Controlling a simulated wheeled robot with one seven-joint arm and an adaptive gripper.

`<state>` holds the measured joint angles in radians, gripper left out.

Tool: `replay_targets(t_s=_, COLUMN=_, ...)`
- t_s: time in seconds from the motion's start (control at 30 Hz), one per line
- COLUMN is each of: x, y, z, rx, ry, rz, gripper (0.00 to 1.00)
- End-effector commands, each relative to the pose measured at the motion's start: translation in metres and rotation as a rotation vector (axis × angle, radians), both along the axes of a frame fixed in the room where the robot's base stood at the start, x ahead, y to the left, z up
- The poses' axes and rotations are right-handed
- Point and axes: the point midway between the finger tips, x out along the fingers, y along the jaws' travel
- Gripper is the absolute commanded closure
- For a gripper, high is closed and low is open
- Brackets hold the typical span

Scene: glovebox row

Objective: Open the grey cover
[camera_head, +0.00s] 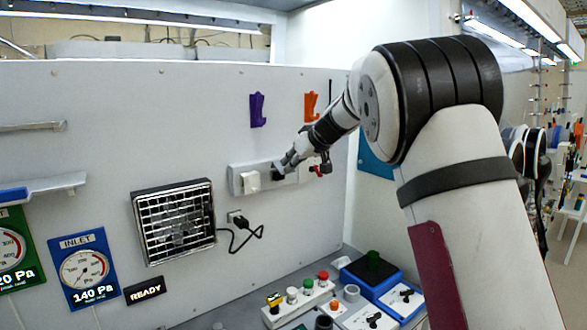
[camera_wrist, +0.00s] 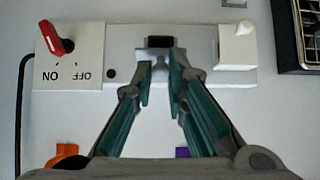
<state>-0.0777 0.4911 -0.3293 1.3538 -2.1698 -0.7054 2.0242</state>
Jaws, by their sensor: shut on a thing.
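The grey cover (camera_wrist: 160,42) is a small dark piece in the middle of a pale wall plate (camera_wrist: 120,40). In the head view it shows as a dark shape (camera_head: 278,172) at my fingertips. My gripper (camera_wrist: 161,68) faces the plate, its two teal-lined fingers closed in on either side of the cover's near part. The fingers are shut on it. In the head view my gripper (camera_head: 288,163) is at the wall, partly hiding the plate. How far the cover is raised, and what is behind it, I cannot tell.
A red ON/OFF switch (camera_wrist: 58,40) is left of the cover in the wrist view. A white cover (camera_wrist: 238,35) is on the right. A vent grille (camera_head: 174,220) and a black plug with cable (camera_head: 240,222) are on the wall. Buttons (camera_head: 308,284) stand on the bench below.

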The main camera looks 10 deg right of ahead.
Motion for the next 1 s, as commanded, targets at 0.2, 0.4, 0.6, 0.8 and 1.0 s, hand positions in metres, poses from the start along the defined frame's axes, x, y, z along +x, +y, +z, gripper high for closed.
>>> replay_targets(t_s=0.2, x=0.008, y=0.006, z=0.008, rx=-0.048, ry=0.108, rz=0.006, gripper=1.00)
replay_targets(t_s=0.4, x=0.012, y=0.006, z=0.014, rx=-0.087, ry=0.205, rz=0.003, gripper=1.00)
replay_targets(t_s=0.6, x=0.015, y=0.008, z=0.019, rx=-0.115, ry=0.279, rz=0.004, gripper=1.00)
replay_targets(t_s=0.8, x=0.017, y=0.009, z=0.023, rx=-0.135, ry=0.331, rz=0.004, gripper=1.00)
replay_targets(t_s=1.0, x=0.017, y=0.009, z=0.025, rx=-0.145, ry=0.362, rz=0.004, gripper=1.00)
